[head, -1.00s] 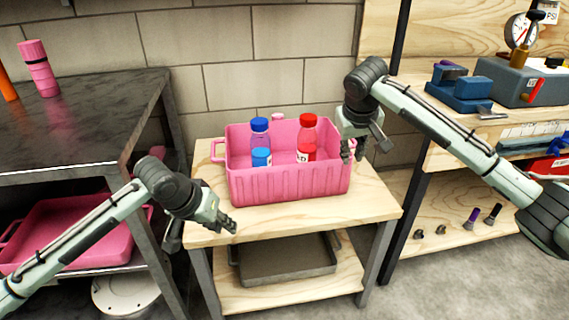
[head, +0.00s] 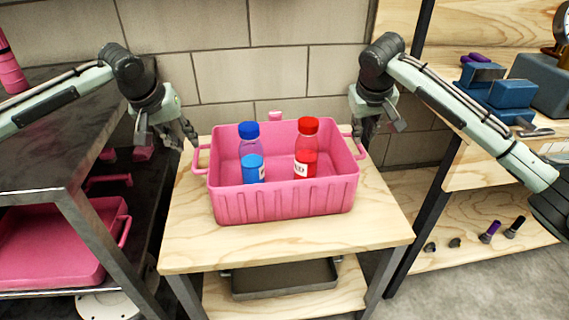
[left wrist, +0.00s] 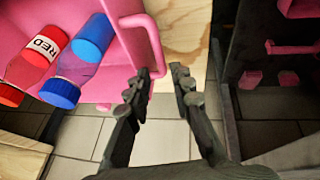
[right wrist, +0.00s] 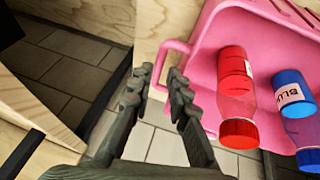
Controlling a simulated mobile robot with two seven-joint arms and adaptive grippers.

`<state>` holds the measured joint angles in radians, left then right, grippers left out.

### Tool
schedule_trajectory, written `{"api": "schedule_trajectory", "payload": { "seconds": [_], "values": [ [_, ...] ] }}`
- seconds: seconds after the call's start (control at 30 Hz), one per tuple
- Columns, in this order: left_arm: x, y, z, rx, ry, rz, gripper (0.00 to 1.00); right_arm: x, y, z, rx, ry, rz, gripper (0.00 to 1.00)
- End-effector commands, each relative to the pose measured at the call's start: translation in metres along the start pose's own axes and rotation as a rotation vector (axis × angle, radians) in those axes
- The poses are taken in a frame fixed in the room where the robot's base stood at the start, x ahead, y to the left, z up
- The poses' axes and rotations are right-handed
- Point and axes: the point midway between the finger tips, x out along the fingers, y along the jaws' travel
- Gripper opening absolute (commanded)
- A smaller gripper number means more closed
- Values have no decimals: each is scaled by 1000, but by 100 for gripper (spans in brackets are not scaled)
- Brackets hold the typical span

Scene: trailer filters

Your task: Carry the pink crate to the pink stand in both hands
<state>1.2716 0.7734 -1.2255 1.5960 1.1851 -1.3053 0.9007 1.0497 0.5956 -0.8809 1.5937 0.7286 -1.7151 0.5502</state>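The pink crate (head: 285,205) stands on a wooden-topped table (head: 290,245). It holds a blue-capped bottle (head: 251,160) and a red-capped bottle (head: 305,155), both upright. My left gripper (head: 182,138) is above and beside the crate's left handle (head: 200,160). In the left wrist view the gripper (left wrist: 163,72) is open and empty, with one finger close to the handle (left wrist: 145,35). My right gripper (head: 362,135) is at the right handle (head: 360,150). In the right wrist view the gripper (right wrist: 160,72) is open, its tips just short of the handle (right wrist: 172,50). I cannot identify a pink stand.
A dark metal shelf unit (head: 45,150) stands close on the left, with another pink container (head: 50,250) on its lower level. A grey tray (head: 285,278) sits under the table. A wooden bench (head: 490,170) with blue tools (head: 495,90) is on the right. A block wall is behind.

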Motion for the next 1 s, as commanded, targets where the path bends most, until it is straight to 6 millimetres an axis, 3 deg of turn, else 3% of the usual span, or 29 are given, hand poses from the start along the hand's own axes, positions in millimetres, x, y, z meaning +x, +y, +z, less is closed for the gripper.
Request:
{"api": "schedule_trajectory", "payload": {
  "seconds": [0.37,0.8,1.0],
  "values": [
    [3,0,0,0,-1,-1,22,3,0,0,0,-1,0,17],
    [63,0,0,0,-1,-2,22,63,-1,0,0,-2,-1,17],
    [77,-1,0,0,0,-2,22,77,0,0,0,-1,0,17]
  ]
}}
